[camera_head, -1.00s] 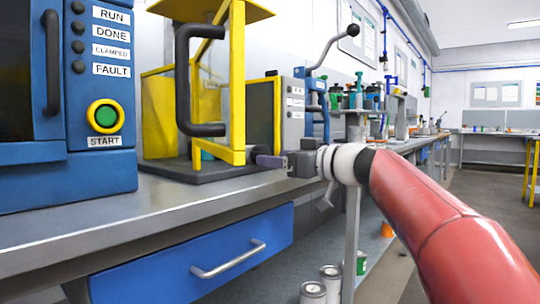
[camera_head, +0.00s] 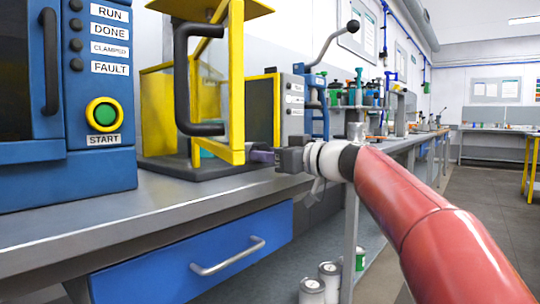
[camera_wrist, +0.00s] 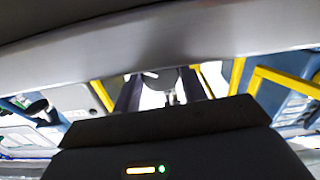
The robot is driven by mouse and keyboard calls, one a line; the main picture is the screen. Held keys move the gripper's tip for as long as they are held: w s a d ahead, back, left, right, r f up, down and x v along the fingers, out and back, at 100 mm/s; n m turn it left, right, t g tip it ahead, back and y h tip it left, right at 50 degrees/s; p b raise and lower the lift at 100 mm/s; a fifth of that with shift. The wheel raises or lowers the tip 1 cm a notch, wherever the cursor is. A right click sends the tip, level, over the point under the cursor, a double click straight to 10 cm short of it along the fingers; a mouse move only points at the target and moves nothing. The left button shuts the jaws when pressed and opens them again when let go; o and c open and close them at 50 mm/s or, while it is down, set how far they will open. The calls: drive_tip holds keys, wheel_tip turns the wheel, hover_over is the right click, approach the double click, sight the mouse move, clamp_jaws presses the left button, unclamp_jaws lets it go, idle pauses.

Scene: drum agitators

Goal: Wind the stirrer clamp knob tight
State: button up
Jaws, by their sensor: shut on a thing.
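The stirrer station is a yellow frame (camera_head: 237,90) with a black bar handle (camera_head: 183,75) on a dark base (camera_head: 195,171) on the bench. My gripper (camera_head: 262,156) reaches in from the right at the frame's lower right corner, its purple-grey fingers nearly level. In the wrist view my two fingers (camera_wrist: 160,84) stand either side of a dark rounded piece (camera_wrist: 164,78), which looks like the clamp knob, and are shut on it. In the head view the knob is mostly hidden by the fingers and too small to read. How tight it is cannot be seen.
A blue cabinet (camera_head: 70,182) with a green START button (camera_head: 105,114) stands at the left. A grey panel box (camera_head: 294,108) and a lever press (camera_head: 317,95) stand behind my gripper. A blue drawer (camera_head: 190,262) lies below the bench edge. The aisle at right is open.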

drive_tip(key=shift+f+m+b, duration=0.1)
drive_tip(key=shift+m+b, duration=0.3)
drive_tip(key=shift+m, duration=1.5)
drive_tip(key=o, duration=1)
drive_tip(key=shift+b+v, duration=0.85)
drive_tip(key=shift+v, duration=3.1)
